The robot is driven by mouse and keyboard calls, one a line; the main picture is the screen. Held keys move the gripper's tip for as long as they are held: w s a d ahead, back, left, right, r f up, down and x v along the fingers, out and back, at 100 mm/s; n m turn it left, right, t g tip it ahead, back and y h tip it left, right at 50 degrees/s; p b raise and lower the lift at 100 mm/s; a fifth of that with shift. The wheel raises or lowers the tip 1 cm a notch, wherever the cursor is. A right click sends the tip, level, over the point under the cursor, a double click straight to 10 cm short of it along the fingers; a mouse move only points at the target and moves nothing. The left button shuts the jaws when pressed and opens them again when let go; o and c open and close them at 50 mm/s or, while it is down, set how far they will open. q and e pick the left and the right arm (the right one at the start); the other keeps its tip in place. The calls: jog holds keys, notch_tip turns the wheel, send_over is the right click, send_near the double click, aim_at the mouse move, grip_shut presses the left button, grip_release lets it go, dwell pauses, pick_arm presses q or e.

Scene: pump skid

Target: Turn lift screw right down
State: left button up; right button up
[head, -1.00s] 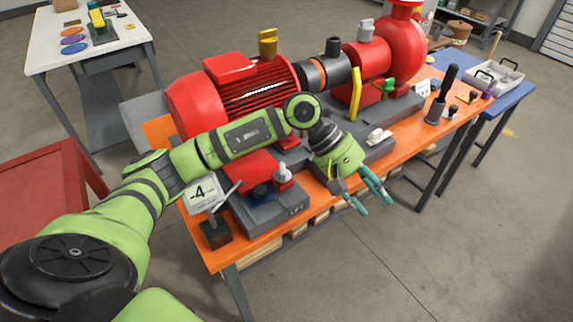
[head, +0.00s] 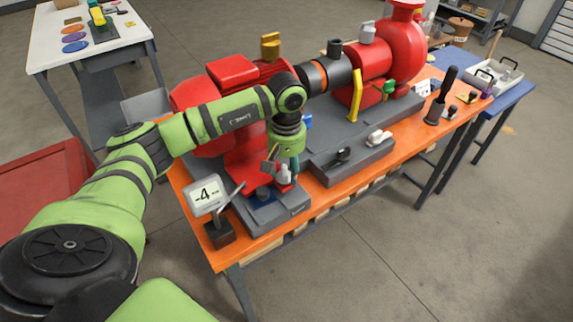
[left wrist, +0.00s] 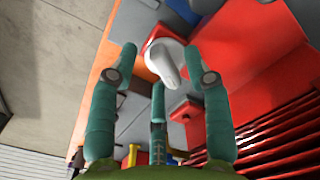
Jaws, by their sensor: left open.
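A light grey screw knob with a lever-like handle (head: 285,178) stands on the grey block (head: 288,203) at the near left end of the skid, beside the red motor foot. I take it for the lift screw. In the left wrist view the knob (left wrist: 167,62) shows between my fingertips, pale and rounded. In the left wrist view the gripper (left wrist: 160,55) shows clear gaps beside the knob; I cannot tell whether anything touches. My right gripper is not in view.
A display reading -4 (head: 205,194) stands on a dark base close to the left of my gripper. The red motor (head: 200,105) is behind my arm. A grey block with black (head: 343,154) and light grey (head: 377,137) knobs lies to the right. The orange bench edge (head: 350,183) is clear.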

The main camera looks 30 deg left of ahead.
pick_arm(q)
jog(key=shift+f, duration=0.2)
grip_shut()
